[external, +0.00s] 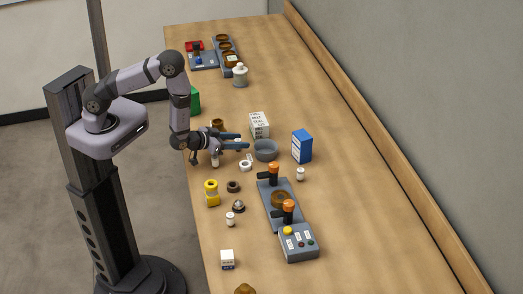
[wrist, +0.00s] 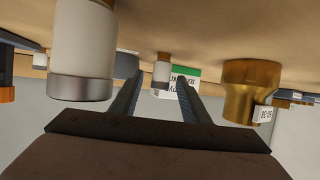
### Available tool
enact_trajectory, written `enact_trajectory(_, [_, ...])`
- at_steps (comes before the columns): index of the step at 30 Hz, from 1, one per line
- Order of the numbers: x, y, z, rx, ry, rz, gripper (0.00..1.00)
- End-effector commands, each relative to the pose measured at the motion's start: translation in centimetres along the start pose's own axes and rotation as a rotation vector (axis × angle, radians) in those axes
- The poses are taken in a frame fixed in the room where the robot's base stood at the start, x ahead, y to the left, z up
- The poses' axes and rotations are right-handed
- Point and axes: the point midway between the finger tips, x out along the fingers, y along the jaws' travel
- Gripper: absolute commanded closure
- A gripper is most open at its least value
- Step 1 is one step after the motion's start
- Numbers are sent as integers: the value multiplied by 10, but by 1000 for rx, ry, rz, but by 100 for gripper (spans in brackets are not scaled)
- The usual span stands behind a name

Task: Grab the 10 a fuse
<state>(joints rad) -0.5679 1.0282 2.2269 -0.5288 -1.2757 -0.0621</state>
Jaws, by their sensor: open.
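Several small white cylinders with grey metal ends look like fuses; no rating is readable on any of them. In the wrist view a large one (wrist: 82,45) is close on the left, outside the fingers. A smaller one (wrist: 162,72) shows farther off, in the gap between the fingertips.
A brass fitting (wrist: 248,90) is close on the right in the wrist view. The far side of the table (external: 370,190) is clear.

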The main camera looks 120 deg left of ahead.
Motion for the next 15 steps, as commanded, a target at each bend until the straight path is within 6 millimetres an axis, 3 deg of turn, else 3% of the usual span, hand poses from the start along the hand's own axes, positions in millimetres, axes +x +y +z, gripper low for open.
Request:
enact_trajectory(8, [2,0,1,1,-1,0,58])
enact_trajectory(13, [2,0,0,0,0,0,98])
enact_trajectory(15, [2,0,0,0,0,0,100])
